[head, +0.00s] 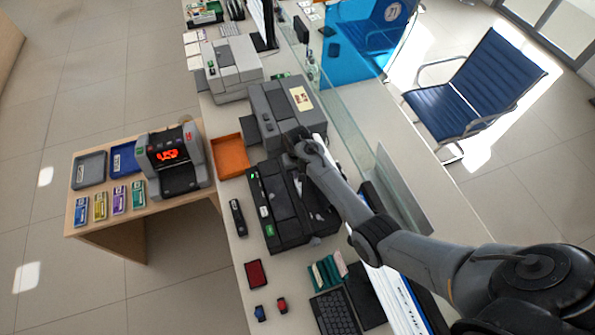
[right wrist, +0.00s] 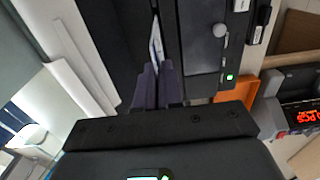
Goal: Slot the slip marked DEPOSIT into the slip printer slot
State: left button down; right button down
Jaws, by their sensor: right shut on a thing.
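My right gripper (head: 298,150) reaches in from the right in the head view, over the far end of a black machine (head: 280,205), which appears to be the slip printer. In the right wrist view its two grey fingers (right wrist: 158,85) are shut on a thin white and blue slip (right wrist: 156,45), seen nearly edge-on. The slip lies along a narrow gap in the dark machine (right wrist: 200,40); I cannot tell how far it is inside. Its marking is not readable, and the slip is hidden in the head view. My left gripper is not in view.
A grey machine (head: 285,108) stands just beyond the black one. An orange tray (head: 230,156) lies to the left, a glass screen (head: 350,130) to the right. A keyboard (head: 334,313) and red pad (head: 256,274) are near. A side table (head: 140,213) holds a currency counter (head: 174,160).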

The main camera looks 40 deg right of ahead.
jog(key=shift+f+b, duration=0.45)
jog(key=shift+f, duration=0.4)
jog(key=shift+f, duration=0.2)
jog(key=c, duration=1.3)
grip_release()
jog(key=shift+c, duration=0.2)
jog(key=shift+o, duration=0.7)
jog(key=shift+r, duration=0.15)
